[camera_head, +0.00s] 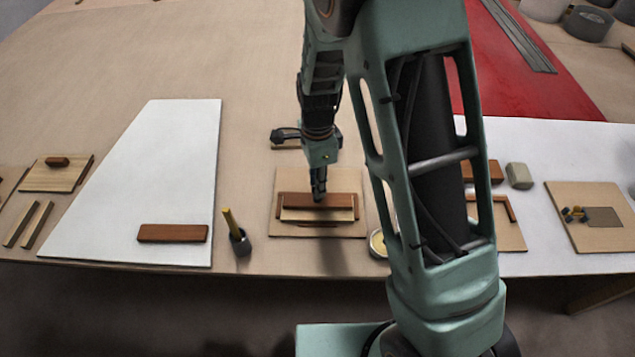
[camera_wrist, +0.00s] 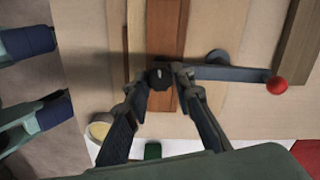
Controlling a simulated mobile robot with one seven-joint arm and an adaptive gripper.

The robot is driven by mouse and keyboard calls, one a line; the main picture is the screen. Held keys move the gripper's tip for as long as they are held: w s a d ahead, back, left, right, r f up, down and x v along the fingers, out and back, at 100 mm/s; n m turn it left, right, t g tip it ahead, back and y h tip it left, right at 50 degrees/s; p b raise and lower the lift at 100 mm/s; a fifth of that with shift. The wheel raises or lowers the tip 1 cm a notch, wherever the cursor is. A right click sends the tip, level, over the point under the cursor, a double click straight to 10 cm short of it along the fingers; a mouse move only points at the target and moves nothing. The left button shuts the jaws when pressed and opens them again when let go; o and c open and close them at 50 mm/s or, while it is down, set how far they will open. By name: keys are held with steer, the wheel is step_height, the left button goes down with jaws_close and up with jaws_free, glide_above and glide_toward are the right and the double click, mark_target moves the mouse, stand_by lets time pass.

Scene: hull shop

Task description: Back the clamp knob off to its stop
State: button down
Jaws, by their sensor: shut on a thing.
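The clamp knob (camera_wrist: 161,79) is small, dark and many-sided. It sits on a reddish-brown wooden bar (camera_wrist: 168,30) in the wrist view. My gripper (camera_wrist: 166,72) is shut on the knob, with a finger on each side of it. In the head view my gripper (camera_head: 319,195) points straight down onto the wooden clamp assembly (camera_head: 290,199), which lies on a light board (camera_head: 283,228). The knob is hidden there by my fingers. How far the knob is turned cannot be told.
A grey lever with a red ball end (camera_wrist: 277,86) reaches out right of the knob in the wrist view. A grey cup with a yellow stick (camera_head: 240,243) stands left of the board. A yellow-filled round tin (camera_head: 378,242) stands at its right, partly behind my arm.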

steer(key=n+b, duration=0.1)
steer(key=n, duration=0.3)
steer(key=shift+n, duration=0.4)
steer(key=n+b, duration=0.1)
steer(key=n, duration=0.3)
steer(key=n+b, duration=0.1)
steer(key=n, duration=0.8)
steer(key=shift+n+b, duration=0.3)
steer(key=shift+b, duration=0.05)
steer(key=n, duration=0.4)
steer(key=n+p, duration=0.1)
steer(key=n, duration=0.3)
steer(key=shift+r, duration=0.1)
steer(key=n+p, duration=0.1)
steer(key=n, duration=0.3)
steer(key=shift+n+p, duration=0.3)
steer(key=shift+p, duration=0.1)
steer(key=shift+n+p, duration=0.75)
steer(key=shift+n, duration=1.05)
